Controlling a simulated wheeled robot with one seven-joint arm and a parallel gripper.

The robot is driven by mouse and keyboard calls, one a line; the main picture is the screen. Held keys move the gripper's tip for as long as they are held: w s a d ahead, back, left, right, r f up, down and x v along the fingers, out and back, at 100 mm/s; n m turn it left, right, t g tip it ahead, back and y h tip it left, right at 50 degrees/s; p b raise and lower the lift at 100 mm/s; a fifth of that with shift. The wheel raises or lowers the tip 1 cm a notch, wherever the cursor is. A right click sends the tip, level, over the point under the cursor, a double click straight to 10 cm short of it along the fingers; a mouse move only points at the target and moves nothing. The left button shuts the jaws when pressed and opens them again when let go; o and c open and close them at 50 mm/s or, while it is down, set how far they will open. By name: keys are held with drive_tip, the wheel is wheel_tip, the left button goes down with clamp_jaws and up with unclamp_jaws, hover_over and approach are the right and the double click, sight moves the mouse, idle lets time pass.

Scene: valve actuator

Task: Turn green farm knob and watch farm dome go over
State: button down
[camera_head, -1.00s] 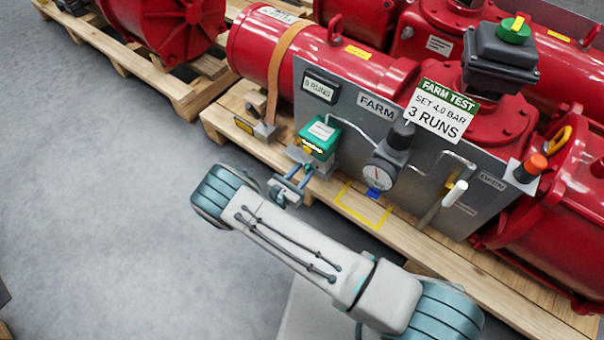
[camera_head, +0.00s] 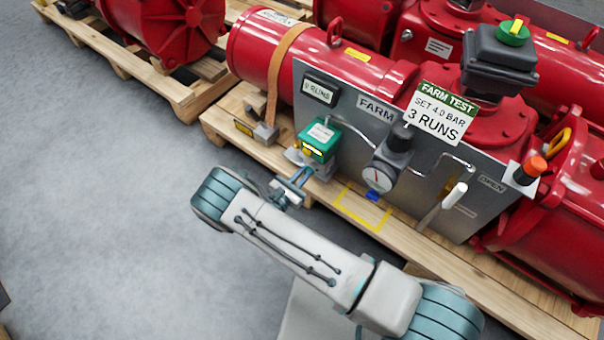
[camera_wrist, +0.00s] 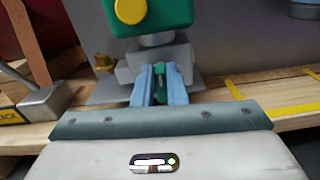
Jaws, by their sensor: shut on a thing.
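My gripper (camera_head: 302,173) is at the front of the green valve box (camera_head: 319,139) on the grey FARM panel (camera_head: 345,104). In the wrist view its two blue fingers (camera_wrist: 159,80) are shut on a small green knob (camera_wrist: 160,74) below the box, mostly hidden between them. A round yellow button (camera_wrist: 130,11) shows on the box face above. The green dome (camera_head: 513,34) with a yellow bar sits on the dark actuator box at the upper right. The pressure gauge (camera_head: 378,179) stands right of the box; its reading is too small to tell.
The counter (camera_head: 321,90) seems to read 0 RUNS. A FARM TEST sign (camera_head: 441,111) says set 4.0 bar, 3 runs. A white-handled lever (camera_head: 453,196) and an orange knob (camera_head: 537,163) are to the right. A yellow outline (camera_head: 362,207) marks the wooden pallet. Grey floor is clear at left.

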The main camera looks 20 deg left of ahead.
drive_tip(key=shift+s+d+f+m+p, duration=0.1)
drive_tip(key=shift+d+f+m+p, duration=0.35)
drive_tip(key=shift+m, duration=2.4)
drive_tip(key=shift+s+f+m+p, duration=0.2)
drive_tip(key=shift+m+p, duration=0.55)
drive_tip(key=shift+m, duration=2.05)
drive_tip(key=shift+s+d+f+m+p, duration=0.1)
drive_tip(key=shift+d+f+m+p, duration=0.35)
drive_tip(key=shift+m, duration=2.4)
drive_tip(key=shift+a+r, duration=0.15)
drive_tip(key=shift+a, duration=0.15)
drive_tip(key=c, duration=1.5)
unclamp_jaws()
drive_tip(key=shift+o, duration=0.2)
drive_tip(key=shift+d, duration=0.1)
